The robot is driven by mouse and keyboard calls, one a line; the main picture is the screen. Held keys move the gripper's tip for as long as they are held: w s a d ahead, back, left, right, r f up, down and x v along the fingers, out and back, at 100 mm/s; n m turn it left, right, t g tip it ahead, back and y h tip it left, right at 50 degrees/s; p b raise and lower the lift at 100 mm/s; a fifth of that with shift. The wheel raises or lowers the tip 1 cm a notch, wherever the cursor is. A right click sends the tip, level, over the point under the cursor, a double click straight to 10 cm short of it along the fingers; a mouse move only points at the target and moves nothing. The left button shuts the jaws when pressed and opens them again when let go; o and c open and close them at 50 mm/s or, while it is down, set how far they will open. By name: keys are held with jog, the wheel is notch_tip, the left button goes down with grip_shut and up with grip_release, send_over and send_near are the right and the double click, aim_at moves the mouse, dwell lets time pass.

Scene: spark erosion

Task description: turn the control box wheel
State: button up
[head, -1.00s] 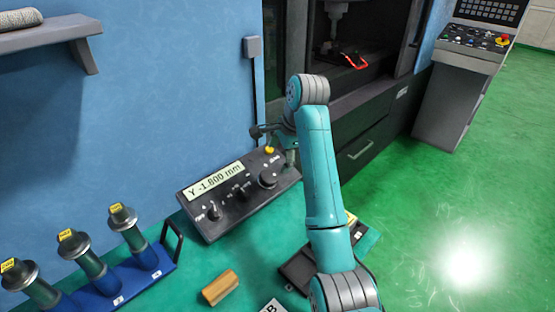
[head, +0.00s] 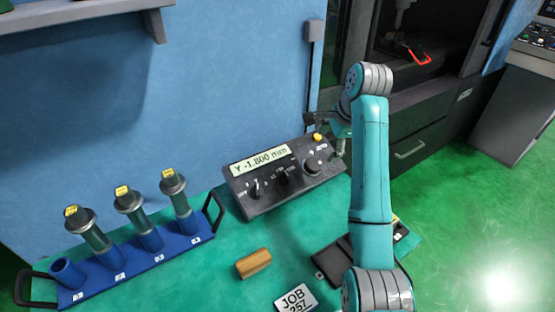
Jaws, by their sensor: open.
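The control box (head: 262,201) is a dark sloped box on the green table. Its display reads "Y -1.800 mm". The wheel (head: 313,167) is a round black knob at the right of its panel, with a yellow button (head: 318,137) above it. Smaller knobs sit to the left. My gripper (head: 341,150) is by the right end of the box, close to the wheel on its right side. It is open, though its fingers are small and partly hidden by my arm. I cannot tell whether it touches the box.
A blue rack (head: 130,269) with several slots, three holding yellow-tagged cylinders, stands at left. A wooden block (head: 253,263), a "JOB 257" card (head: 296,298) and a dark tray (head: 332,262) lie in front. A shelf (head: 80,20) juts out upper left. The machine (head: 420,150) stands behind right.

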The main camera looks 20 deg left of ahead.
aim_at(314, 162)
jog(key=w+a+f+n, duration=0.1)
jog(key=f+n, duration=0.2)
jog(key=n, duration=0.4)
jog(key=w+a+f+n, duration=0.1)
jog(key=f+n, duration=0.3)
jog(key=n, duration=0.3)
jog(key=w+a+f+n, duration=0.1)
jog(key=f+n, duration=0.2)
jog(key=n, duration=0.5)
jog(key=shift+a+f, duration=0.35)
jog(key=shift+a, duration=0.05)
jog(key=c, duration=1.1)
